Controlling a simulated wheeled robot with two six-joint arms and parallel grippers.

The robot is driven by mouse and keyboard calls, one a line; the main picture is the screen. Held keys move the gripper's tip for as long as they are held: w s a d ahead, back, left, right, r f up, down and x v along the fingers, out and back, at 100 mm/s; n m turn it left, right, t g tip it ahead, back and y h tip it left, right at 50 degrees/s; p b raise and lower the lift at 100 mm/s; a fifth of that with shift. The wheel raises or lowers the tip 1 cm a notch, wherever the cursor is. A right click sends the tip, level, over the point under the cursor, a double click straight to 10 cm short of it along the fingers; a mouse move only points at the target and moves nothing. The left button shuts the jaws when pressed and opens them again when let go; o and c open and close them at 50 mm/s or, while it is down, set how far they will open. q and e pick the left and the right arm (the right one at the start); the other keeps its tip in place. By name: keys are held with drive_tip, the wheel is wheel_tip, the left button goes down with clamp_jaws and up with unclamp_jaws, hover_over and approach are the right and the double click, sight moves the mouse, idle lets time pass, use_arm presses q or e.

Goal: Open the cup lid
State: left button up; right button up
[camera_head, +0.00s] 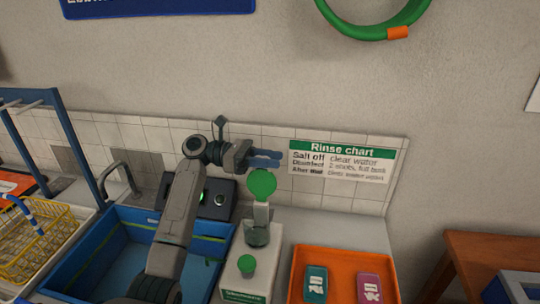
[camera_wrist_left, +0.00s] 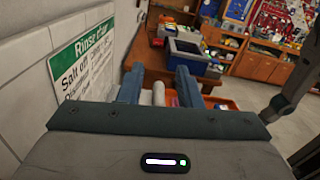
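A green round disc (camera_head: 262,184), which looks like the cup lid, stands raised and faces the head camera. Below it is a pale upright part (camera_head: 261,214) and a dark, glassy cup-like base (camera_head: 257,236) on a white box. How the disc joins the parts below is unclear. My left gripper (camera_head: 265,158) is just above and behind the disc, its blue fingers pointing right. In the left wrist view the two fingers (camera_wrist_left: 159,88) are apart, with nothing clearly held between them. My right gripper is not in view.
An orange tray (camera_head: 329,257) holds a teal and a pink item. A blue basin (camera_head: 110,247) lies left, under my left arm. A tiled wall with a rinse chart (camera_head: 341,163) is behind.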

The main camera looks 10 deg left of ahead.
use_arm(q)
drive_tip(key=shift+w, duration=0.1)
drive_tip(key=c, duration=0.6)
clamp_jaws()
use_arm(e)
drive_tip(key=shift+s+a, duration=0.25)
